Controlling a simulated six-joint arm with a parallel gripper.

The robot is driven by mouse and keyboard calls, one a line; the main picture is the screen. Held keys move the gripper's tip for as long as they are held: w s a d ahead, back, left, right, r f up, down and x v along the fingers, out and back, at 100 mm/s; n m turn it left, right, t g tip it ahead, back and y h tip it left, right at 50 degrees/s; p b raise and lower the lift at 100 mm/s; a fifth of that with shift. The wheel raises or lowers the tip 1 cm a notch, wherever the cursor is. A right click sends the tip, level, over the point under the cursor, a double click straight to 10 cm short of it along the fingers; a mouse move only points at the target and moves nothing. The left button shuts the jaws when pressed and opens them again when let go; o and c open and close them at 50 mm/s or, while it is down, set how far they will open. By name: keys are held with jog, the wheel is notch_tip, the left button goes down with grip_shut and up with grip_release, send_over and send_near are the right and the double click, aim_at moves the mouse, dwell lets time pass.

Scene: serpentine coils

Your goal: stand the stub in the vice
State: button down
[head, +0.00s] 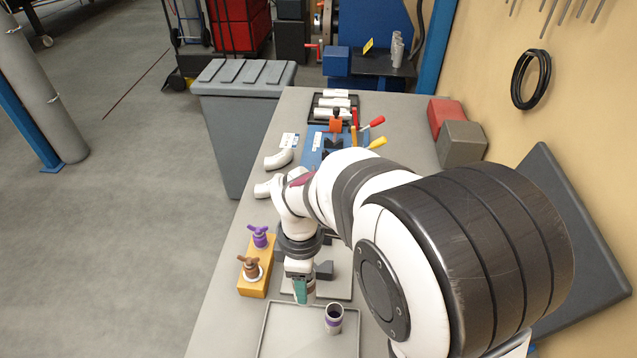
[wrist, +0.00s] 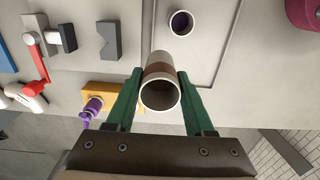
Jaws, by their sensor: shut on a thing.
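My gripper (wrist: 160,78) is shut on a pale grey stub with a brown band (wrist: 160,95). The stub's open end faces the wrist camera. In the head view my gripper (head: 303,290) is low over the bench near the tray's back edge, and the stub is mostly hidden. The vice shows in the wrist view as a grey V-notched jaw (wrist: 109,41), a dark jaw piece and a red handle (wrist: 36,58). They lie to the left of the held stub. In the head view my arm covers most of the vice.
A second stub with a purple band (head: 333,319) stands in the shallow tray (head: 264,331). A yellow block (head: 256,279) with purple and brown winged knobs stands left of my gripper. Pale pipe elbows (head: 278,159) lie farther back. A blue fixture and a dark rack stand behind them.

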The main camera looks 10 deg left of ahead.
jog(key=w+d+r, duration=0.3)
jog(key=w+d, duration=0.8)
jog(key=d, duration=0.1)
send_near(320, 260)
notch_tip(320, 260, down, 2)
jog(key=shift+s+a+f, duration=0.1)
jog(key=shift+f, duration=0.35)
jog(key=shift+c, duration=1.4)
grip_release()
jog(key=shift+f, duration=0.15)
